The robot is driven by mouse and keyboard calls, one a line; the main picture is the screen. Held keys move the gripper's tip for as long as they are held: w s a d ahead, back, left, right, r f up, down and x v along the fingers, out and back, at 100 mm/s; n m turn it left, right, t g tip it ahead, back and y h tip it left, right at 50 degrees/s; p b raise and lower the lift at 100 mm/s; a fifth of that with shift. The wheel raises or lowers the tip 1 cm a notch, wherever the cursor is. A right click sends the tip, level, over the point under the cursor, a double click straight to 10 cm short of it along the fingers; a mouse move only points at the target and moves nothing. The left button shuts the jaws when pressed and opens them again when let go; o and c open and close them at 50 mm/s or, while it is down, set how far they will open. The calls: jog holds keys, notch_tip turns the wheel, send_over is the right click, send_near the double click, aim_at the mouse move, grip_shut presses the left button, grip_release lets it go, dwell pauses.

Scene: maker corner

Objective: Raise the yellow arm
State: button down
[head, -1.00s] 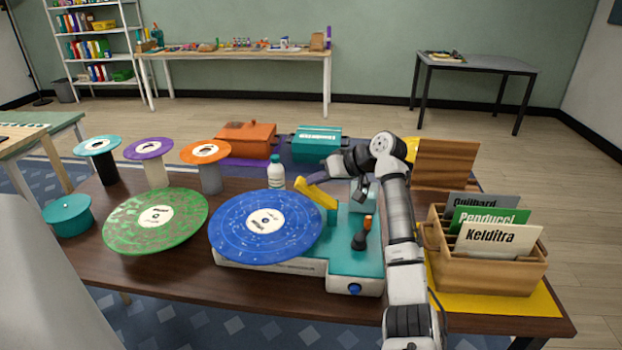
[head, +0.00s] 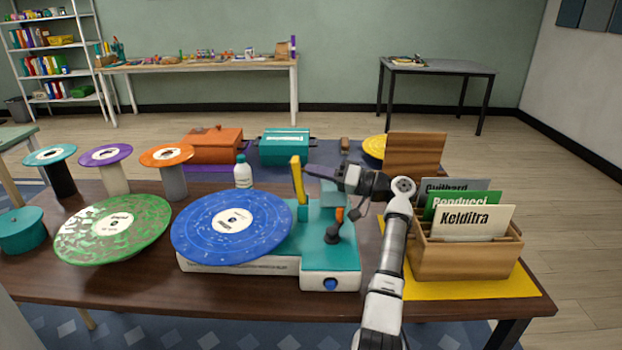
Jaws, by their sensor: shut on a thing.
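The yellow arm (head: 297,182) stands nearly upright at the back of the teal and white record player (head: 330,258), to the right of the blue disc. The large blue disc (head: 200,228) lies on the player's left part. My gripper (head: 308,171) reaches in from the right and is shut on the yellow arm near its upper half; the fingertips are small and partly hidden. A blue knob (head: 330,284) is on the player's front.
A green speckled disc (head: 112,228) lies at left, with several small discs on stands behind it. A white bottle (head: 243,174) stands behind the blue disc. A wooden card box (head: 460,258) is at right, close to my arm. Orange (head: 212,146) and teal (head: 285,147) boxes stand at the back.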

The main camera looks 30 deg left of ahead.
jog(key=shift+w+d+f+y, duration=0.1)
jog(key=shift+w+d+y, duration=0.1)
jog(key=shift+y, duration=0.2)
jog(key=c, duration=1.3)
grip_release()
jog(key=shift+c, duration=0.2)
jog(key=shift+b, duration=0.3)
notch_tip(320, 180, up, 20)
jog(key=b, duration=0.1)
jog(key=shift+b, duration=0.4)
